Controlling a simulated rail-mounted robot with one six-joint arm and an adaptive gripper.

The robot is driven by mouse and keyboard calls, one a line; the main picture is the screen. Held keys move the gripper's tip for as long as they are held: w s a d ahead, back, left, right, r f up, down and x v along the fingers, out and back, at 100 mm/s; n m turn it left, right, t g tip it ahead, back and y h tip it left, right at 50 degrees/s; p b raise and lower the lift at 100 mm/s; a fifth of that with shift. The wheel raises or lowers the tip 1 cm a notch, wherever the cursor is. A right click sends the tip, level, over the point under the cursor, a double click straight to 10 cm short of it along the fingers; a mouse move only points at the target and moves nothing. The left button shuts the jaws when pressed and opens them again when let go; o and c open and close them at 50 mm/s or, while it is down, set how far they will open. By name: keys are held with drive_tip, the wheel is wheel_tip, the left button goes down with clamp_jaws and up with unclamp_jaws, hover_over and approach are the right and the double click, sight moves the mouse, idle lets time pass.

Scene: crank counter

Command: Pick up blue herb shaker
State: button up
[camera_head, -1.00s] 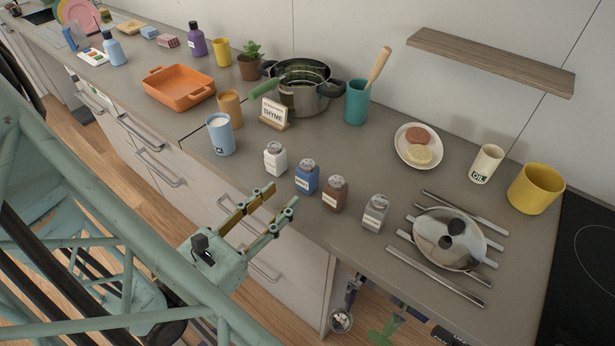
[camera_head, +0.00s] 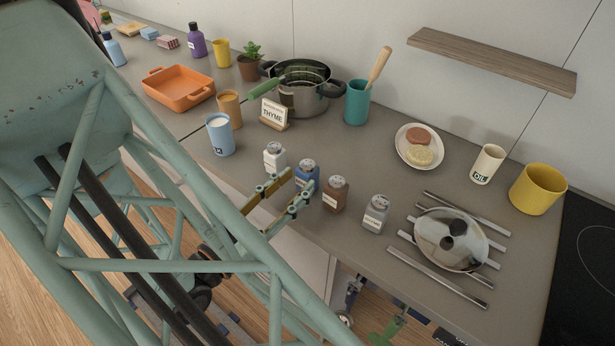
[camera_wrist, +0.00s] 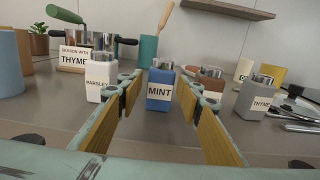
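The blue herb shaker (camera_head: 307,174) stands upright on the counter in a row of shakers. In the wrist view it is the blue MINT shaker (camera_wrist: 160,90), centred between the fingers and a little beyond their tips. My gripper (camera_head: 298,187) is open and low over the counter's front edge, its fingers pointing at the blue shaker. In the wrist view, my gripper (camera_wrist: 162,92) shows its two fingers wide apart with nothing between them. In the head view the fingertips partly cover the blue shaker's lower part; I cannot tell whether they touch it.
A white PARSLEY shaker (camera_wrist: 100,77) stands close left of the blue one. A brown shaker (camera_head: 335,194) stands close right, partly hidden by the right finger in the wrist view. A grey THYME shaker (camera_head: 376,213) is further right. A THYME sign (camera_head: 274,113) and a pot (camera_head: 303,95) stand behind.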

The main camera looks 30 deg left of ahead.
sight(302, 179)
drive_tip(key=shift+w, duration=0.15)
drive_tip(key=shift+w+d+f+b, duration=0.1)
drive_tip(key=shift+w+b, duration=0.15)
drive_tip(key=shift+w, duration=0.3)
drive_tip(key=shift+w+d+f+b, duration=0.1)
drive_tip(key=shift+w+b, duration=0.1)
drive_tip(key=shift+w, duration=0.35)
drive_tip(key=shift+w+r, duration=0.1)
drive_tip(key=shift+w, duration=1.2)
drive_tip(key=c, duration=0.7)
